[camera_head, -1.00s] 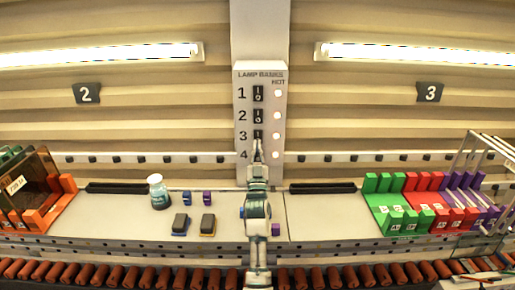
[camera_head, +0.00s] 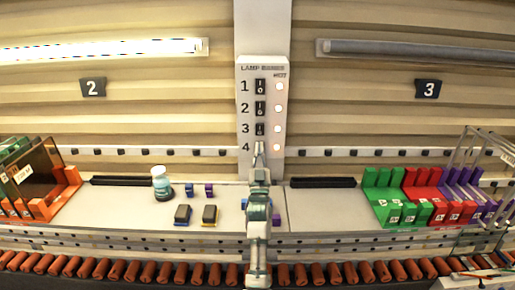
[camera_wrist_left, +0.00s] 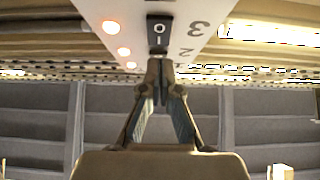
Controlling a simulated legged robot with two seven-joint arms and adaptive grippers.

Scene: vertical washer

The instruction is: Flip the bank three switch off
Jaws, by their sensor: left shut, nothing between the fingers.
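The white lamp banks panel (camera_head: 262,70) stands upright at centre, with black rocker switches numbered 1 to 4 and a glowing HOT light beside each. The bank three switch (camera_head: 260,129) shows just above my left gripper (camera_head: 259,147), which hides the switch at 4. In the left wrist view the bank three switch (camera_wrist_left: 158,30) appears upside down beside the 3. My left gripper (camera_wrist_left: 159,62) is shut and empty, with its tips close to that switch's end; I cannot tell whether they touch. The lamp over sign 3 (camera_head: 420,51) is dark. My right gripper is not in view.
The lamp over sign 2 (camera_head: 100,51) is lit. A shelf below holds a jar (camera_head: 161,183), small blocks, an orange rack (camera_head: 60,195) at left, and green (camera_head: 383,178) and red racks at right. Brown rollers (camera_head: 190,272) run along the front.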

